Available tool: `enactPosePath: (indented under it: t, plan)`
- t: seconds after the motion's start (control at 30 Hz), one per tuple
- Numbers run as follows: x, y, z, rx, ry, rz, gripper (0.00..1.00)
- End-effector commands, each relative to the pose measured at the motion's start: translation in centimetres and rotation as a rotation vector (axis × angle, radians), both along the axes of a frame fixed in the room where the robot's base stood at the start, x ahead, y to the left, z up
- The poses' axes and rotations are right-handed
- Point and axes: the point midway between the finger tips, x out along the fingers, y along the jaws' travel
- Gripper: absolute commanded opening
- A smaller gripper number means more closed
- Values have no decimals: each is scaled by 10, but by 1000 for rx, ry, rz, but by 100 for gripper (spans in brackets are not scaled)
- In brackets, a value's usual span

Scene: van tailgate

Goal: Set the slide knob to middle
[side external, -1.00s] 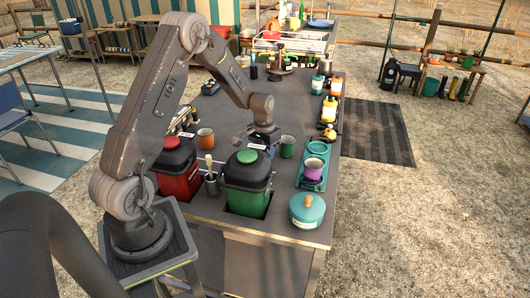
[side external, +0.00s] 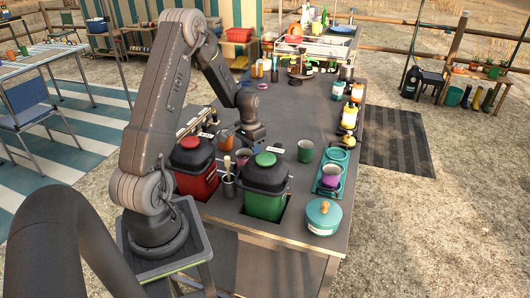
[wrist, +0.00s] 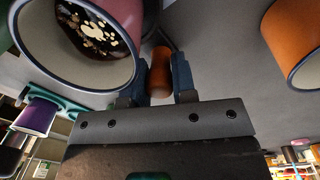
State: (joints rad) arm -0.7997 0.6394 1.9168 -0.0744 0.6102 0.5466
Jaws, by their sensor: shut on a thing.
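In the wrist view, the two blue fingers of my gripper (wrist: 160,80) are shut on a small orange cylinder (wrist: 160,72), which looks like the slide knob. In the side view, my gripper (side external: 252,140) is low over the dark counter, between an orange mug on its left and a green mug on its right. The knob and its track are hidden there behind my gripper and the bin, so I cannot tell the knob's position along the track.
The orange mug (side external: 225,140) is close on the left, the green mug (side external: 305,151) farther right. A red bin (side external: 197,180) and a green bin (side external: 263,205) stand in front. A teal tray (side external: 343,160) holds a purple mug (side external: 330,175).

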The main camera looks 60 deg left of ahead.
Motion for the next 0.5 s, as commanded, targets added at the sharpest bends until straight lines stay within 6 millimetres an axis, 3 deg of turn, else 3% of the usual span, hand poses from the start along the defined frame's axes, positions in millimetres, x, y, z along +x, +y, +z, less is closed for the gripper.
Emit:
enactPosePath:
  t: [0.27, 0.3, 0.5]
  plan:
    - [0, 1, 1, 1, -4, 2, 0]
    - [0, 1, 1, 1, -4, 2, 26]
    - [0, 1, 1, 1, -2, 1, 45]
